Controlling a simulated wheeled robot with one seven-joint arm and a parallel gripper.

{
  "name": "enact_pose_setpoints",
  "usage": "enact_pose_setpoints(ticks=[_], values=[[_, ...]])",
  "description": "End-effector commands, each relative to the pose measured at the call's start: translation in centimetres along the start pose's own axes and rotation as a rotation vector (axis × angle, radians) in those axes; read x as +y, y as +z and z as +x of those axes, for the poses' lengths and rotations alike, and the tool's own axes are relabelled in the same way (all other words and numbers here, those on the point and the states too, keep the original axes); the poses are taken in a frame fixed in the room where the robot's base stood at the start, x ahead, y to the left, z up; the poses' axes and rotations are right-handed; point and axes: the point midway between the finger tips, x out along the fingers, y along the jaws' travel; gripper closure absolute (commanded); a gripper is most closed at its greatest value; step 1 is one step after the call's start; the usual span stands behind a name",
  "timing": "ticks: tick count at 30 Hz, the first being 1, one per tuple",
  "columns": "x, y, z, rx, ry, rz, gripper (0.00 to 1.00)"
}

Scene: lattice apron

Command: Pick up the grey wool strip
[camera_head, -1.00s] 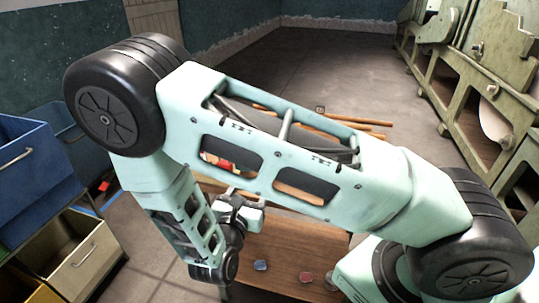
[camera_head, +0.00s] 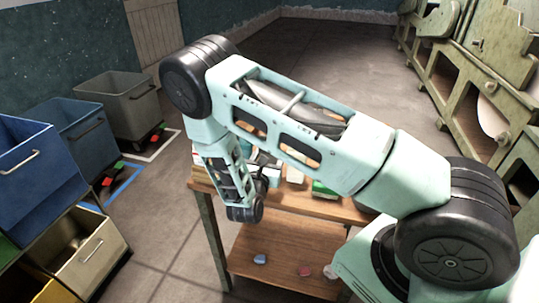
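I cannot make out a grey wool strip in this view. My arm crosses the wooden table (camera_head: 208,186) and covers much of its top. My wrist hangs over the table's front left part. My gripper (camera_head: 262,166) is small and mostly hidden behind the wrist, among things on the table top. Its fingers cannot be told apart, so I cannot see whether it is open or holds anything.
A green-and-white item (camera_head: 325,188) lies on the table top. Bins, including a grey one (camera_head: 118,104), stand at left. Floor between is clear.

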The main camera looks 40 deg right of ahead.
Motion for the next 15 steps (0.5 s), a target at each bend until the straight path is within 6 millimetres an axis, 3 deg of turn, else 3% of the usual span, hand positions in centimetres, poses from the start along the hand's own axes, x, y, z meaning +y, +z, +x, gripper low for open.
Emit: enact_pose_setpoints(ticks=[3, 10, 11, 14, 15], values=[[-0.02, 0.05, 1.03, 0.0, -0.001, 0.0, 0.38], [0.02, -0.07, 1.2, 0.0, 0.001, 0.0, 0.38], [0.02, -0.07, 1.2, 0.0, 0.001, 0.0, 0.41], [0.02, -0.06, 1.19, 0.0, 0.001, 0.0, 0.69], [0.02, -0.06, 1.18, 0.0, 0.001, 0.0, 0.71]])
